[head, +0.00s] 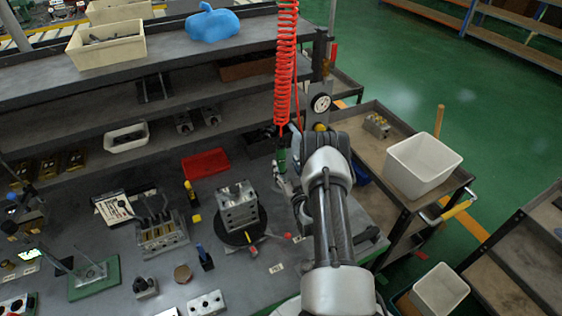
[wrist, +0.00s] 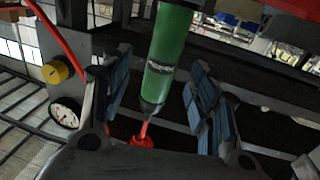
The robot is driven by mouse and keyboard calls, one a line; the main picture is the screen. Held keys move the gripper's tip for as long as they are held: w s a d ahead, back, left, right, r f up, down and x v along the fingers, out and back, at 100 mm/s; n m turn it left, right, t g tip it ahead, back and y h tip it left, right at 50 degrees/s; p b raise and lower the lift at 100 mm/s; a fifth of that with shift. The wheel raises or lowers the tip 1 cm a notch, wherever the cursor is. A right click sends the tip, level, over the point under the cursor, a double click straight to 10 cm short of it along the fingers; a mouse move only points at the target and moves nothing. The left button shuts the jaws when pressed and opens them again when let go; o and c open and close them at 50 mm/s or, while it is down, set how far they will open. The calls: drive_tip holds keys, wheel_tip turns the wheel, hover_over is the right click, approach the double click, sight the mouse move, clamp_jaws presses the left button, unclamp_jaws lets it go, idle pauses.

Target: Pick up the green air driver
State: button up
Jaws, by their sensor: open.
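The green air driver (wrist: 169,60) hangs upright between the two open fingers of my gripper (wrist: 155,95) in the wrist view. In the head view the driver (head: 281,160) shows as a small green body below the red coiled hose (head: 286,65). My gripper (head: 285,178) is beside it there, partly hidden by my arm.
A metal valve block (head: 237,205) stands on a round black turntable to the left. A pressure gauge (wrist: 65,113) and yellow knob (wrist: 56,71) are on a post close to my gripper. A red tray (head: 205,163) lies on the bench. A cart with a white bin (head: 423,165) stands at right.

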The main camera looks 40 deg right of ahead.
sight(283, 160)
drive_tip(key=shift+b+x, duration=0.3)
drive_tip(key=shift+x, duration=2.45)
drive_tip(key=shift+a, duration=0.2)
drive_tip(key=shift+c, duration=0.2)
clamp_jaws()
drive_tip(key=shift+r, duration=0.2)
